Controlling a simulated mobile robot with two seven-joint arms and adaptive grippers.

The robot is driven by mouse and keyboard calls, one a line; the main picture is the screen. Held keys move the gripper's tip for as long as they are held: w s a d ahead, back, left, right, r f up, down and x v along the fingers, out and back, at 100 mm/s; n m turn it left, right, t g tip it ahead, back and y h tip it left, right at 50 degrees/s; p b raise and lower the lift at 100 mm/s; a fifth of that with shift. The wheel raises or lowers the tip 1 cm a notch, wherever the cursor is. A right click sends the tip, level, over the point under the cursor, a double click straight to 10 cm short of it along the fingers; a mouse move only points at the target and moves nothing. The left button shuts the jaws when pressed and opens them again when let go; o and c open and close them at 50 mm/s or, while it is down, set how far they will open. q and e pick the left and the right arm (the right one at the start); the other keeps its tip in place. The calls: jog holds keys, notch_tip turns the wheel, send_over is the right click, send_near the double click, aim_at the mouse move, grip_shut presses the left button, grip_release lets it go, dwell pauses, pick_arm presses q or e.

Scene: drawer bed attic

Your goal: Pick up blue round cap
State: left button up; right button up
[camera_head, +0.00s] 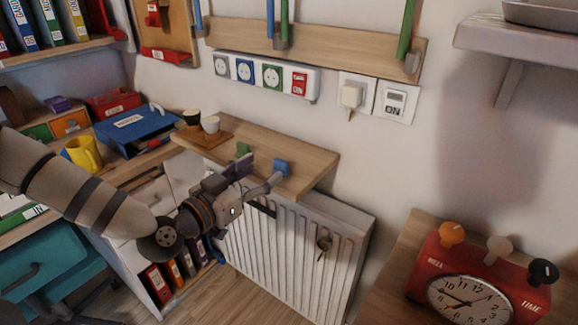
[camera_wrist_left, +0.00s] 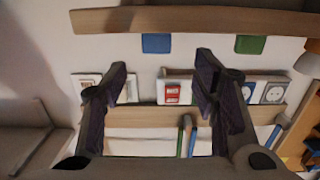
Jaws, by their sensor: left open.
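A small blue cap (camera_head: 281,167) stands on the wooden shelf above the radiator, near its front edge. In the left wrist view the blue cap (camera_wrist_left: 156,43) shows as a small blue block against the shelf board, between and beyond the fingertips; its round shape cannot be made out. My left gripper (camera_head: 264,170) is open and empty, reaching in from the left at the shelf's front. In the left wrist view its two fingers (camera_wrist_left: 160,65) are spread wide. One fingertip appears close to the cap in the head view; contact cannot be told. My right gripper is out of view.
A similar green piece (camera_head: 243,150) stands left of the cap. Cups (camera_head: 210,124) on a wooden board are farther left. The ribbed white radiator (camera_head: 290,255) is below the shelf (camera_head: 315,160). A red timer (camera_head: 475,285) sits lower right. The shelf's right end is clear.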

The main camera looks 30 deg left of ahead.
aim_at(279, 162)
pick_arm(q)
jog(key=w, duration=0.2)
jog(key=w+b, duration=0.1)
jog(key=w, duration=0.1)
jog(key=w+d+f, duration=0.1)
jog(key=w, duration=0.1)
jog(key=shift+w+b, duration=0.35)
jog(key=shift+w, duration=0.05)
jog(key=shift+w+r, duration=0.15)
jog(key=shift+r, duration=0.1)
jog(key=shift+c, duration=0.3)
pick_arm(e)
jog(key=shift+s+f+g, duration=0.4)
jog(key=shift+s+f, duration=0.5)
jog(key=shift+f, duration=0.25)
pick_arm(q)
jog(key=c, duration=0.9)
